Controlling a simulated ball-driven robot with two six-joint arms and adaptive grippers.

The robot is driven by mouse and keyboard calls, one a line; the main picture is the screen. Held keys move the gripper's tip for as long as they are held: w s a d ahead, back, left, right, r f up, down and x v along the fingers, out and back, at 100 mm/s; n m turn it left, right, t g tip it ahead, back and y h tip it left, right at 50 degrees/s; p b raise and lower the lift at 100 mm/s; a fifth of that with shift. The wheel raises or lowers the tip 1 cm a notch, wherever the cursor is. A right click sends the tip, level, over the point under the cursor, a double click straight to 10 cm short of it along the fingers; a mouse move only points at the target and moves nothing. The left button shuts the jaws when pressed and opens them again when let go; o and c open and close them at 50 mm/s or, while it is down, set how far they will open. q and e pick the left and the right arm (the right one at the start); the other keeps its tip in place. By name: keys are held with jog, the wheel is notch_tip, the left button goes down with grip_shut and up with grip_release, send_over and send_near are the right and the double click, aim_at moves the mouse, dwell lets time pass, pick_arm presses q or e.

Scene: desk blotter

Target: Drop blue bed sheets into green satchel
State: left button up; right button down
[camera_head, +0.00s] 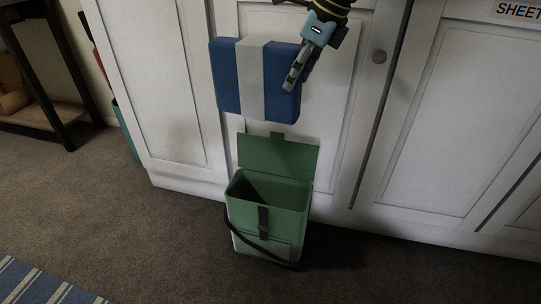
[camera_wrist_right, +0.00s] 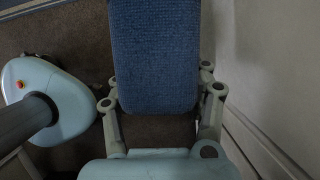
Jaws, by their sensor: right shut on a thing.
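The blue bed sheets (camera_head: 283,84) are a blue folded pack with a pale grey band around the middle. My right gripper (camera_head: 295,77) is shut on the pack at its right end and holds it in the air in front of the white cabinet. In the right wrist view the blue pack (camera_wrist_right: 155,55) sits between the two fingers. The green satchel (camera_head: 268,228) stands upright on the carpet below the pack. Its flap is up at the back and its top is open; the part of the inside that shows is dark. My left gripper is not in view.
A dark-legged table (camera_head: 62,75) is at the upper left. A blue striped rug (camera_head: 40,285) lies at the lower left. The carpet around the satchel's front is clear.

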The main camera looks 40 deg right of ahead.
pick_arm(q)
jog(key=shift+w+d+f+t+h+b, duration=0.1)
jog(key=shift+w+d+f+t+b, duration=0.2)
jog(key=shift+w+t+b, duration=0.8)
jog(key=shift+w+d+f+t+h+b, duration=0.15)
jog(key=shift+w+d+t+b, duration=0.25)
jog(key=shift+b, duration=1.4)
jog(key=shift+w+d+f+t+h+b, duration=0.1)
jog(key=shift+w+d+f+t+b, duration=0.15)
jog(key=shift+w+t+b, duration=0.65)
pick_arm(e)
jog(key=s+d+f, duration=0.1)
jog(key=d+f, duration=0.1)
jog(key=f, duration=0.7)
jog(key=s+d+f+b, duration=0.1)
jog(key=f, duration=0.8)
jog(key=shift+s+d+f, duration=0.15)
jog(key=shift+d+f, duration=0.2)
jog(key=shift+f, duration=0.05)
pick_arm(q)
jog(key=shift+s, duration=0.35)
